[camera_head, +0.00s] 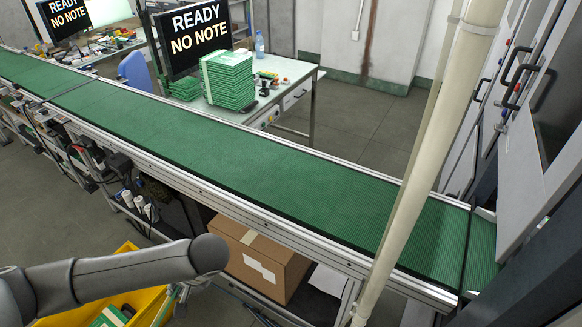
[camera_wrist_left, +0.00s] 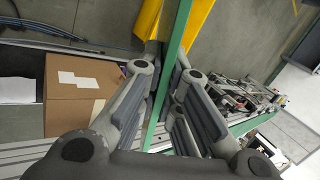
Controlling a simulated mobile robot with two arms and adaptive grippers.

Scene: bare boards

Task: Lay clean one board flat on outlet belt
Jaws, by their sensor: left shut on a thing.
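My left gripper (camera_wrist_left: 160,90) is shut on a thin green board (camera_wrist_left: 172,70), which shows edge-on as a long strip between the fingers in the left wrist view. In the head view my left arm comes in from the lower left, and its wrist hides most of the gripper. A thin greenish edge beside the yellow bin there may be the held board. The green belt (camera_head: 270,170) runs from the upper left to the lower right, and its visible surface is bare. My right gripper is not in view.
A yellow bin (camera_head: 143,254) with green-and-white items (camera_head: 108,318) stands at the lower left. A cardboard box (camera_head: 262,258) sits below the belt. Stacked green boards (camera_head: 228,80) stand on a table behind it. A pale post (camera_head: 425,150) crosses in front of the belt at right.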

